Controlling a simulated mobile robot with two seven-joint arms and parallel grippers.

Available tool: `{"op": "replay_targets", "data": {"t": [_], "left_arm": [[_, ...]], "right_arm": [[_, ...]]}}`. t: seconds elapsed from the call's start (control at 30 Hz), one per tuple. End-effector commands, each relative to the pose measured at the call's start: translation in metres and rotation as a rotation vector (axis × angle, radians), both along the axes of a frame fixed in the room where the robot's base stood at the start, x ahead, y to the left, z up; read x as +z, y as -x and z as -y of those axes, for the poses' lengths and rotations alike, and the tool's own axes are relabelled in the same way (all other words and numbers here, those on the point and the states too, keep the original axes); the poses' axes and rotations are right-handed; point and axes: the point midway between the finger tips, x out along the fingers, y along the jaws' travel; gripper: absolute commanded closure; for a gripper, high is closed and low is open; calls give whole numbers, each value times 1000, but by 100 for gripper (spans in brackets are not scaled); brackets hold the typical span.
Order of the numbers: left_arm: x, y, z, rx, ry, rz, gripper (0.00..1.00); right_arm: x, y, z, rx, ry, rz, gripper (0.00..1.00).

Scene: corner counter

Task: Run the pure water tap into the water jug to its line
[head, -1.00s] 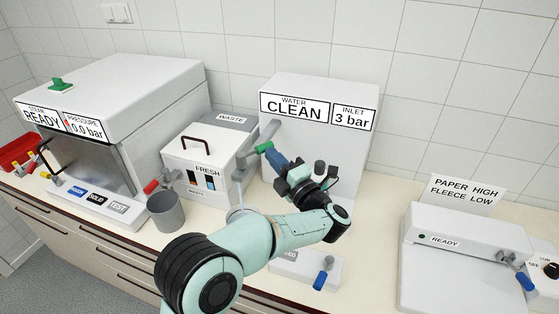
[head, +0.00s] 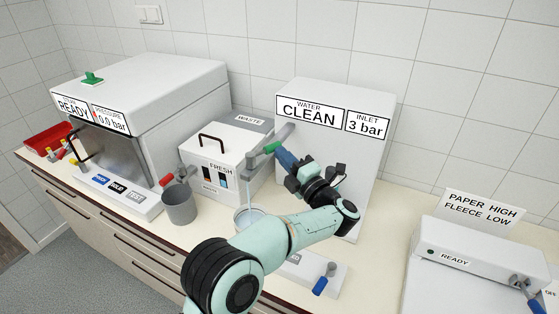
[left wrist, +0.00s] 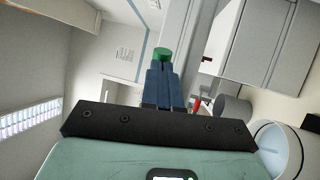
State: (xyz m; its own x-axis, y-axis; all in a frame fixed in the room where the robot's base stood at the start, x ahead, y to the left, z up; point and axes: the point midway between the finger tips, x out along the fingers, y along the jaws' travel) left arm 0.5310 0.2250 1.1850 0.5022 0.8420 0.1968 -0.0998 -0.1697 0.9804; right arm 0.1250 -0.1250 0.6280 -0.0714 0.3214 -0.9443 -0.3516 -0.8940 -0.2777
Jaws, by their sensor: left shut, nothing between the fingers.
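The clean water unit (head: 330,150) stands against the back wall, its tap (head: 258,158) reaching out from the front left. The tap's green handle (head: 270,147) is at the tips of my left gripper (head: 281,154). The gripper is shut with nothing between its blue fingers; in the left wrist view its tips (left wrist: 162,72) are by the green handle (left wrist: 162,53). A thin pale vertical streak, apparently water, runs from the tap down to the jug (head: 242,217). My arm hides much of the jug. It also shows in the left wrist view (left wrist: 275,127); its line and level cannot be read.
A white fresh/waste tank (head: 225,155) and a grey pot (head: 179,206) stand left of the tap. The large steam unit (head: 150,100) is further left. A low panel with a blue-tipped lever (head: 320,284) is in front right, and a white press (head: 470,250) is at far right.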

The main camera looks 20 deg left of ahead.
Motion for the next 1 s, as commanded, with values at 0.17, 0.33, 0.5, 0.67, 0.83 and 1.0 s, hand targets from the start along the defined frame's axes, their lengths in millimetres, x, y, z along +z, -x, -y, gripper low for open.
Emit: {"op": "replay_targets", "data": {"t": [0.17,0.33,0.5,0.67,0.83,1.0], "left_arm": [[-2,-8,-2,-12,0,0,100],[-3,-17,-9,-13,0,-1,100],[-3,-23,-15,-14,0,-1,100],[-2,-27,-19,-15,0,-1,100],[-1,-28,-22,-14,0,0,100],[0,-29,-24,-12,-1,1,100]], "right_arm": [[-7,5,0,1,0,-5,6],[-16,10,0,1,-1,-12,6],[-21,13,0,1,-1,-15,6],[-24,15,0,0,0,-17,6],[-26,16,0,1,-1,-17,6],[-26,16,0,1,-1,-17,6]]}}
